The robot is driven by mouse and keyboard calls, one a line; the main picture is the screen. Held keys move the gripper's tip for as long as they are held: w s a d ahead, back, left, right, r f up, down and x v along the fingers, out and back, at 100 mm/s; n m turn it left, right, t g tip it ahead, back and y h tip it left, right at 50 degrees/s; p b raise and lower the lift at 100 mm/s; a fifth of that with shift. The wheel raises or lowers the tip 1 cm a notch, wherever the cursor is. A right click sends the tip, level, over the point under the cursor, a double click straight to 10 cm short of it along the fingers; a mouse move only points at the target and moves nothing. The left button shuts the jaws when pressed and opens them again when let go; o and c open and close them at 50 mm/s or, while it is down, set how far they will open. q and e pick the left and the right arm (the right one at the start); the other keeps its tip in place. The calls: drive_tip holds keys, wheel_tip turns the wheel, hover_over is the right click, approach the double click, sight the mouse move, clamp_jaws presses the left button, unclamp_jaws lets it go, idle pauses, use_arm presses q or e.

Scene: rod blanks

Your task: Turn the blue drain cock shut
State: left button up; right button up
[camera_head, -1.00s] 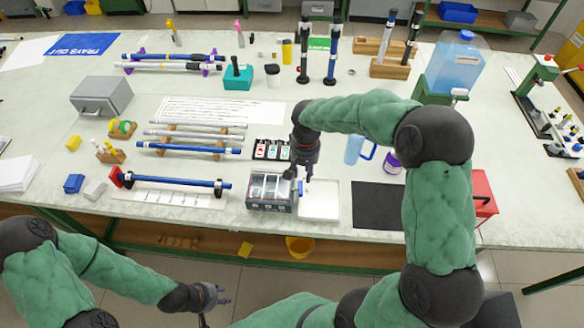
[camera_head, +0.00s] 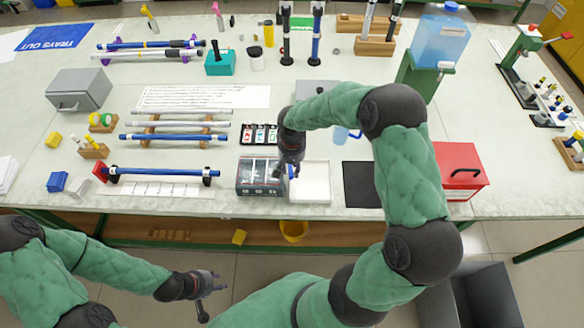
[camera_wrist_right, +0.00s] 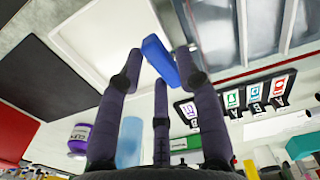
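The blue drain cock (camera_head: 291,171) is at the right side of a grey, clear-windowed box (camera_head: 244,184), beside a white tray (camera_head: 313,196). In the right wrist view its blue lever (camera_wrist_right: 160,61) stands slanted among my right gripper's fingers. My right gripper (camera_head: 287,168) points down at it; in the wrist view the fingers (camera_wrist_right: 158,66) are spread around the lever, with narrow gaps beside it. Whether a finger touches it is hard to tell. My left gripper (camera_head: 218,281) is open and empty, in front of the table's near edge.
A black mat (camera_head: 362,186) and a red box (camera_head: 460,170) lie right of the tray. Small labelled cards (camera_head: 260,133) are behind the grey box. Rods on racks (camera_head: 174,137) stand to the left. A yellow bucket (camera_head: 293,230) is below the table edge.

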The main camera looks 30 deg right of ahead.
sight(292, 170)
drive_tip(key=shift+f, duration=0.1)
clamp_jaws()
drive_tip(key=shift+a+m+b, duration=0.1)
drive_tip(key=shift+m+b, duration=0.4)
drive_tip(key=shift+m, duration=0.3)
unclamp_jaws()
wheel_tip(292, 170, up, 12)
idle(0.4)
idle(0.5)
